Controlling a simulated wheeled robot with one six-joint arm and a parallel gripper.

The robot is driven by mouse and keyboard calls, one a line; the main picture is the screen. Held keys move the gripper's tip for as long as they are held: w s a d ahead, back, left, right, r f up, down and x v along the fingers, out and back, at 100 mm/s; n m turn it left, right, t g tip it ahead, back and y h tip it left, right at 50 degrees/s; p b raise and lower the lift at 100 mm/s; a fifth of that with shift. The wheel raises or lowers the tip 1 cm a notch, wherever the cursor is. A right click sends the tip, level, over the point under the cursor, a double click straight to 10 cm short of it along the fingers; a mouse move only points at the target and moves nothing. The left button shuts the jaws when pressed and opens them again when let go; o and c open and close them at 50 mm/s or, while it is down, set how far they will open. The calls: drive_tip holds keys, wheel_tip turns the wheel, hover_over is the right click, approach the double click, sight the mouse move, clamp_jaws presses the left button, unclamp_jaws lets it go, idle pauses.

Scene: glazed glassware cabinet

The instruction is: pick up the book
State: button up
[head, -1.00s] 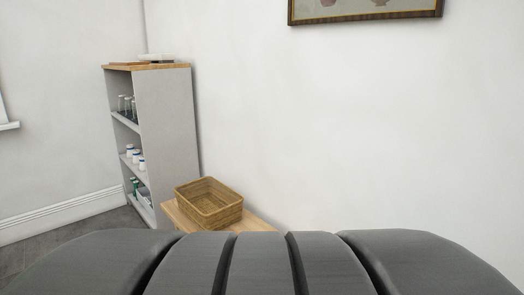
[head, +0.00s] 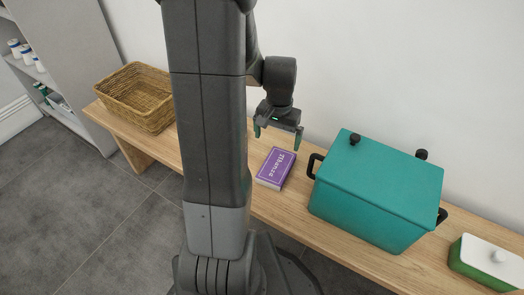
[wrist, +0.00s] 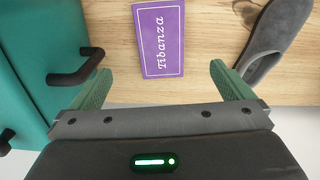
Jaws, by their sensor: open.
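The purple book (head: 275,168), with "Tibanza" in white on its cover, lies flat on the wooden bench (head: 296,214). My gripper (head: 278,138) is open and empty, above the bench and a little behind the book in the head view. In the wrist view, the book (wrist: 161,38) lies ahead of the gap between the two green fingers of my gripper (wrist: 160,72), apart from them.
A teal pot (head: 372,190) with black handles stands close right of the book. A grey slipper (wrist: 272,40) lies on the book's other side. A wicker basket (head: 135,97) is at the bench's left end, a green-and-white dish (head: 485,262) at the right.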

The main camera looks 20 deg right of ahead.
drive_tip(key=b, duration=0.3)
hover_over(276, 166)
wheel_tip(276, 166, down, 9)
drive_tip(key=shift+s+a+r, duration=0.1)
drive_tip(key=shift+s, duration=0.05)
drive_tip(key=f+b, duration=0.3)
drive_tip(key=f, duration=0.2)
drive_tip(key=shift+w+f, duration=0.15)
drive_tip(key=shift+w, duration=0.05)
drive_tip(key=c, duration=1.1)
